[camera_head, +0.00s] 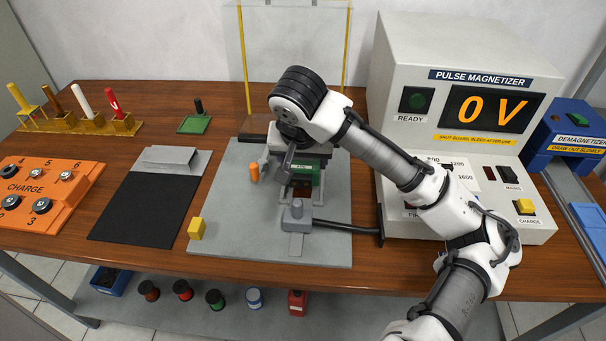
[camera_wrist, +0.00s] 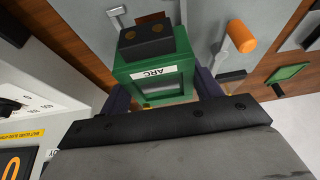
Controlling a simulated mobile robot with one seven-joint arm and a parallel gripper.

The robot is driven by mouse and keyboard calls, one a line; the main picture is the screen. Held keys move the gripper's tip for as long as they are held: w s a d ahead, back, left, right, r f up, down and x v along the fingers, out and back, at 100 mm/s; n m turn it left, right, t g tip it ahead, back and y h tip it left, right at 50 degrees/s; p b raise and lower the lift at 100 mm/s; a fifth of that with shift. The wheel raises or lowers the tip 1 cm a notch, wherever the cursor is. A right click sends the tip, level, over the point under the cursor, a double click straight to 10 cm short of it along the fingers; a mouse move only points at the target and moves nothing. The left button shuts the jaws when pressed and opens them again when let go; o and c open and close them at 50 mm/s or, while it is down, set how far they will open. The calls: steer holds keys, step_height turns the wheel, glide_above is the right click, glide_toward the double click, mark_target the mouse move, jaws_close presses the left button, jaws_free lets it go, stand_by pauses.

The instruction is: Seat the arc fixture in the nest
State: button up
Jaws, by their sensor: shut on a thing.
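The arc fixture, a green block labelled ARC (camera_wrist: 160,75), is between the fingers of my gripper (camera_wrist: 163,92) in the wrist view. A black block with two copper-coloured dots shows at its far end. In the head view a small green part of the fixture (camera_head: 303,179) shows beneath my wrist. My gripper is shut on it over the grey base plate (camera_head: 225,230), among grey uprights. The nest is mostly hidden by my arm and the fixture. I cannot tell whether the fixture touches it.
An orange-handled clamp (camera_head: 254,172) stands left of the fixture and shows in the wrist view (camera_wrist: 240,38). A grey block (camera_head: 297,214) with a black cable is in front. The pulse magnetizer (camera_head: 455,110) reads 0 V at right. A yellow block (camera_head: 196,229) sits on the plate's left edge.

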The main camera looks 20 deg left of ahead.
steer(key=shift+f, duration=2.2)
steer(key=o, duration=1.4)
steer(key=shift+f, duration=0.1)
steer(key=v, duration=1.2)
steer(key=shift+s+p, duration=0.1)
steer(key=shift+p, duration=0.2)
